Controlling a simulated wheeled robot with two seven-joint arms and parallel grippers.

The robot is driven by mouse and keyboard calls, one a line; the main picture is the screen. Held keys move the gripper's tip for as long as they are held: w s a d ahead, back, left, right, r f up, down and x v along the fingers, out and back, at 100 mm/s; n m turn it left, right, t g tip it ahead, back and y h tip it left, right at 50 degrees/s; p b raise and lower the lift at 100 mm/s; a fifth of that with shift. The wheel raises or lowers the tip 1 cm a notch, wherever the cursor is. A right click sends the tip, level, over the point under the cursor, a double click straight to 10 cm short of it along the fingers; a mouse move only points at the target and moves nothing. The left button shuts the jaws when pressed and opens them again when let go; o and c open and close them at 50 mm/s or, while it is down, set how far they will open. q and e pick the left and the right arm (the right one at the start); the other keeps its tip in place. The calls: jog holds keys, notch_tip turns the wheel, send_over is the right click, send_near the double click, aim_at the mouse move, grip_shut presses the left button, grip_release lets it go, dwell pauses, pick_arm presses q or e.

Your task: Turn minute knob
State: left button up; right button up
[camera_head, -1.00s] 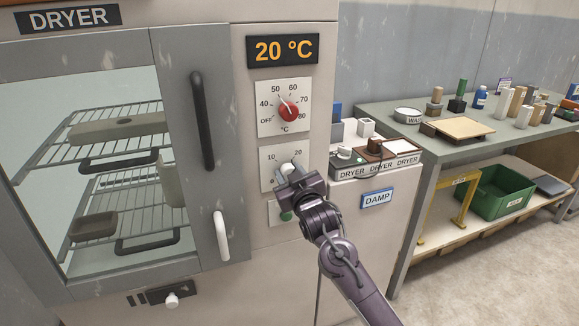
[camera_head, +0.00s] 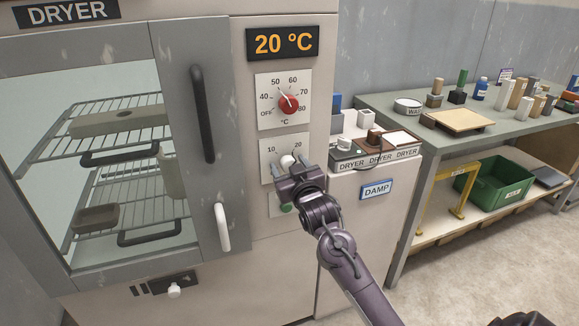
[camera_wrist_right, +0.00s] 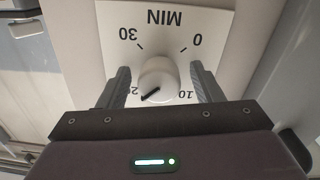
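The minute knob (camera_wrist_right: 158,80) is a round pale knob on a white MIN dial plate (camera_wrist_right: 185,22), which appears upside down in the right wrist view. Its dark pointer line points to the lower left, toward the 20 mark. In the head view the knob (camera_head: 287,161) sits below the red temperature knob (camera_head: 288,103). My right gripper (camera_wrist_right: 163,85) has one finger on each side of the knob, with narrow gaps visible, so it looks open around it. In the head view my right gripper (camera_head: 291,172) covers the lower part of the dial. My left gripper is not in view.
The closed dryer door (camera_head: 195,130) with black and white handles is left of the dial. A green button (camera_head: 285,208) sits just below the gripper. A labelled tray (camera_head: 375,158) stands on the ledge to the right, before a cluttered workbench (camera_head: 420,125).

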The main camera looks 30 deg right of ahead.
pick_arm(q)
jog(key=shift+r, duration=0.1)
pick_arm(e)
jog(key=v, duration=0.8)
dwell(0.4)
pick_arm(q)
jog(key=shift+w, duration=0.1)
